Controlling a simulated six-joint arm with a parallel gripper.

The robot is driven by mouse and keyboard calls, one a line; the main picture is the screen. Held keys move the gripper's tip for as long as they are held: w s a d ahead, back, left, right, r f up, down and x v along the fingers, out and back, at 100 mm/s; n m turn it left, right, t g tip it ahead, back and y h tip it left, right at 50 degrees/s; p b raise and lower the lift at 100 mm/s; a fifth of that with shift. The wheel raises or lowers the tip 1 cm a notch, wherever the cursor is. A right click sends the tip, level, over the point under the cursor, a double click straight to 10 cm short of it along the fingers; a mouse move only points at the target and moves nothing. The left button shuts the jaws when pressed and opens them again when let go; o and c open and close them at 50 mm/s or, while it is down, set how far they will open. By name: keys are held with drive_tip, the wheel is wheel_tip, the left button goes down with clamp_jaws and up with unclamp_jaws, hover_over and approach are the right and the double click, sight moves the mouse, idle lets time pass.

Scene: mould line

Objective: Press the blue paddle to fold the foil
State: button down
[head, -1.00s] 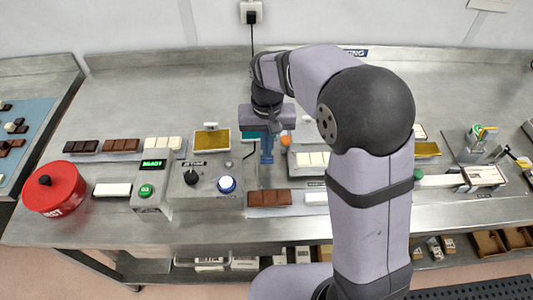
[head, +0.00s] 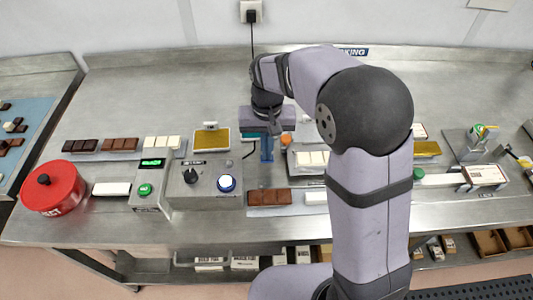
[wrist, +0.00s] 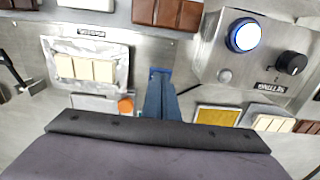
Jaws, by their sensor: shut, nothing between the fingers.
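My gripper (head: 266,156) points down at the middle of the bench, its two blue fingers together and empty. In the wrist view the fingers (wrist: 161,84) reach up the middle of the picture. A brighter blue bit (wrist: 160,70) shows right at the fingertips; I cannot tell whether it is the paddle or part of the fingers. No other blue paddle shows clearly, and contact is hidden. The silver foil (wrist: 118,68) lies flat and open to the left of the fingers, with a white chocolate bar (wrist: 84,68) on it. The bar also shows in the head view (head: 312,158).
A control box with a dark knob (wrist: 291,62) and a lit blue-ringed button (wrist: 244,35) stands close beside the fingers. An orange knob (wrist: 126,105) and a gold pad (wrist: 217,116) are near. A red pot (head: 54,188) stands at far left. The bench's back is clear.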

drive_tip(key=shift+f+b, duration=1.3)
drive_tip(key=shift+f, duration=1.1)
drive_tip(key=shift+r+p, duration=4.65)
drive_tip(key=shift+r, duration=0.5)
